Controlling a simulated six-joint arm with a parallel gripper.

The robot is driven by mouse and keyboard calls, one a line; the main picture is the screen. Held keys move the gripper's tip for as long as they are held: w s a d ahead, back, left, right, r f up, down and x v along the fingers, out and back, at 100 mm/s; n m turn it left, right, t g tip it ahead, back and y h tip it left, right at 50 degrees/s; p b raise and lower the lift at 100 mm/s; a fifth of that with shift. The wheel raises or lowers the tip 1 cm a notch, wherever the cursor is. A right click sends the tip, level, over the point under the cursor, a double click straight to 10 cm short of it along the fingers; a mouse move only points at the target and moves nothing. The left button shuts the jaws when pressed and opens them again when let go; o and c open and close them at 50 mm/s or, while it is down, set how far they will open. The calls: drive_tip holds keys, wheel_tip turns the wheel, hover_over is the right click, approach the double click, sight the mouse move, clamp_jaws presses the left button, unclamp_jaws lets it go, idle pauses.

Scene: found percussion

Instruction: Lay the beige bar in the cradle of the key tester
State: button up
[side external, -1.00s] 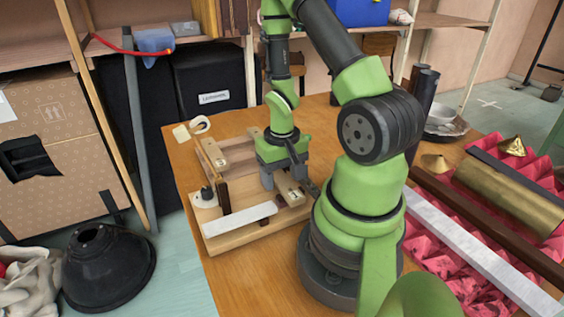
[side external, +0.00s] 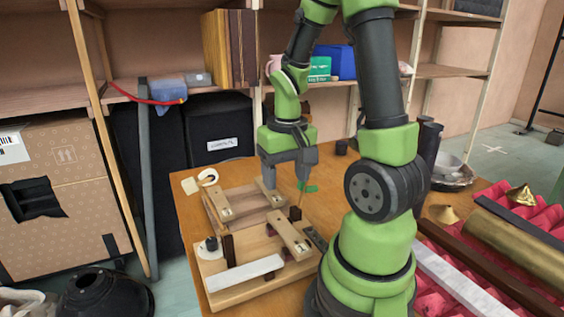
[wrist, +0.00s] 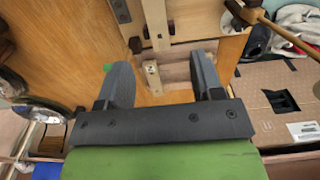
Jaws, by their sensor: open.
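The key tester (side external: 222,293) is a pale wooden base with a raised frame and dark upright pieces. The beige bar (side external: 296,239), with dark spots near its ends, lies lengthwise across its right part; it also shows at the top of the wrist view (wrist: 156,22). Whether it sits fully in the cradle cannot be told. My gripper (side external: 287,178) is open and empty, above and behind the bar, pointing down. In the wrist view, its fingers (wrist: 160,82) are well apart, with a small spotted wooden block (wrist: 152,76) below between them.
A pale grey bar (side external: 246,270) lies along the tester's front. A white roll (side external: 207,177) stands on the table behind it. A small green piece (side external: 308,188) is beyond my gripper. Pink foam with metal bars and a brass tube (side external: 522,236) occupies the right.

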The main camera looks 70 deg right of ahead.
drive_tip(key=s+a+r+n+t+y, duration=0.2)
drive_tip(key=a+r+n+t, duration=0.2)
drive_tip(key=a+r, duration=1)
drive_tip(key=a+t, duration=0.1)
drive_tip(key=t, duration=0.1)
drive_tip(key=shift+n+t, duration=0.4)
drive_tip(key=shift+s, duration=0.1)
drive_tip(key=shift+c, duration=0.2)
